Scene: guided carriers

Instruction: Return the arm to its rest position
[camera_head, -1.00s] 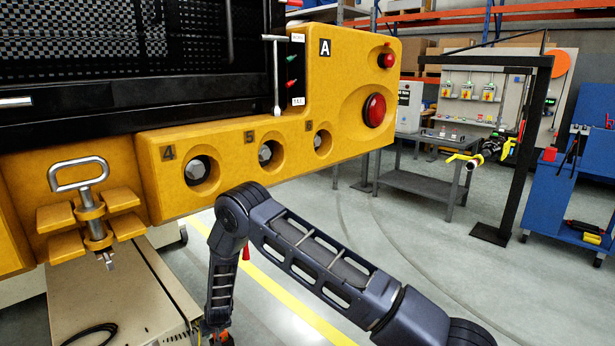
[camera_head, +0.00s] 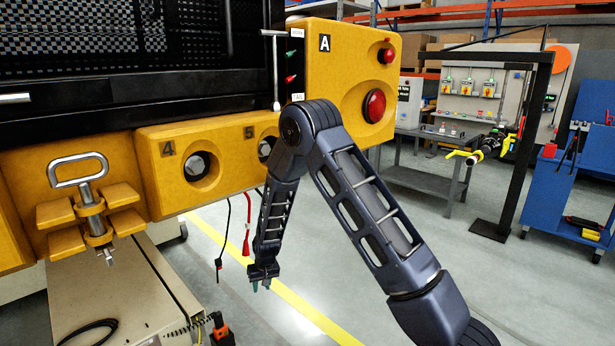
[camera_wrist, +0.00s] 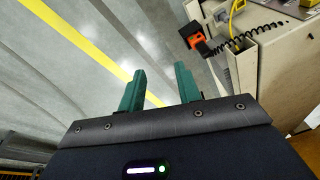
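My gripper (camera_head: 260,285) hangs below the yellow carrier panel in the head view, pointing down over the floor. In the wrist view its two green fingers (camera_wrist: 160,92) stand apart with nothing between them. My arm bends up from the lower right to an elbow in front of the panel and then down to the gripper.
The yellow carrier (camera_head: 215,135) with round holes and red buttons stands close behind my arm. An orange connector (camera_wrist: 190,35) is near the box.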

